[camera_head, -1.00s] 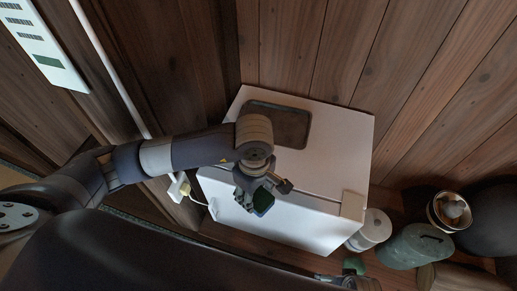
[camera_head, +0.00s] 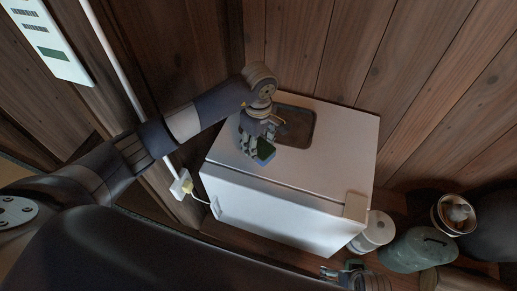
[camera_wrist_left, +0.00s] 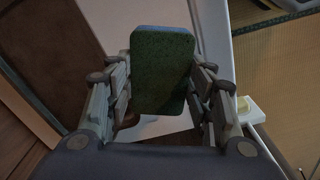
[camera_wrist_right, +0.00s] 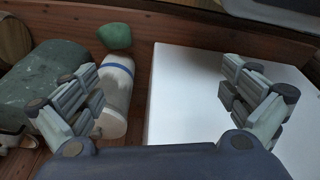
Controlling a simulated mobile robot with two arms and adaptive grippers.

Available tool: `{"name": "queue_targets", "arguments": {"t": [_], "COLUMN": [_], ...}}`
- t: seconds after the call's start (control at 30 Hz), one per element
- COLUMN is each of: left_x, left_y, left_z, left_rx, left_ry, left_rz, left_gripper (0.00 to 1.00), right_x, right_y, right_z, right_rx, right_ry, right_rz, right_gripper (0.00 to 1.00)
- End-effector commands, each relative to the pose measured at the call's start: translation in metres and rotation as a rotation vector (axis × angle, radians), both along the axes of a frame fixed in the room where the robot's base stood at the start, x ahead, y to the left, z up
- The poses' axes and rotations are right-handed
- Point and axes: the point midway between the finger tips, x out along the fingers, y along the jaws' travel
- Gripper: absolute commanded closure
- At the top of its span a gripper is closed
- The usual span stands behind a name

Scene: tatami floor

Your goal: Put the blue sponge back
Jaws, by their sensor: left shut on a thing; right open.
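The sponge (camera_wrist_left: 163,65) has a dark green face and a blue edge. My left gripper (camera_wrist_left: 160,85) is shut on it in the left wrist view. In the head view the left gripper (camera_head: 257,138) holds the sponge (camera_head: 265,150) over the top of a white box-like cabinet (camera_head: 335,150). A dark shallow tray (camera_head: 303,135) lies on that top, just right of the gripper. I cannot tell the gap between sponge and top. My right gripper (camera_wrist_right: 163,92) is open and empty in the right wrist view, near the white cabinet (camera_wrist_right: 190,105).
A white roll (camera_wrist_right: 117,90), a grey-green canister (camera_wrist_right: 45,78) and a small green lump (camera_wrist_right: 115,36) stand beside the cabinet. A pot (camera_head: 453,214) is further right. A plug with a cord (camera_head: 183,186) is left of the cabinet. Wooden walls rise behind.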

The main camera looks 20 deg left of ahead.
Motion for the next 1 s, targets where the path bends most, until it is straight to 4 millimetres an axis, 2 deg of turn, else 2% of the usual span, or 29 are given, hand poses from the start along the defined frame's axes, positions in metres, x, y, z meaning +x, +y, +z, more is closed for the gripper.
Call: {"name": "queue_targets", "arguments": {"t": [0.07, 0.23, 0.77, 0.8, 0.83, 0.87, 1.0], "left_x": [0.002, 0.002, 0.003, 0.003, 0.003, 0.003, 0.003], "left_y": [0.0, 0.0, 0.001, 0.001, 0.001, 0.001, 0.001], "left_z": [-0.009, -0.034, -0.038, -0.038, -0.038, -0.038, -0.038], "left_rx": [-0.002, -0.003, 0.0, 0.0, 0.0, 0.0, 0.0], "left_ry": [0.004, 0.003, -0.001, -0.001, -0.001, -0.001, -0.001], "left_rz": [0.001, 0.001, 0.0, 0.0, 0.0, 0.0, 0.001], "left_gripper": [0.7, 0.7, 0.7, 0.42, 0.35, 0.31, 0.31], "right_x": [-0.003, -0.001, 0.003, 0.003, 0.003, 0.003, 0.003], "right_y": [-0.001, -0.002, 0.0, 0.0, 0.0, 0.0, 0.0], "right_z": [-0.003, 0.013, 0.021, 0.023, 0.024, 0.024, 0.024], "right_rx": [-0.001, -0.003, -0.001, 0.0, 0.0, 0.0, 0.0], "right_ry": [0.008, 0.001, -0.005, -0.006, -0.007, -0.007, -0.008], "right_rz": [0.0, -0.003, -0.002, -0.002, -0.002, -0.002, -0.002], "right_gripper": [0.0, 0.0, 0.0, 0.0, 0.0, 0.0, 0.0]}}
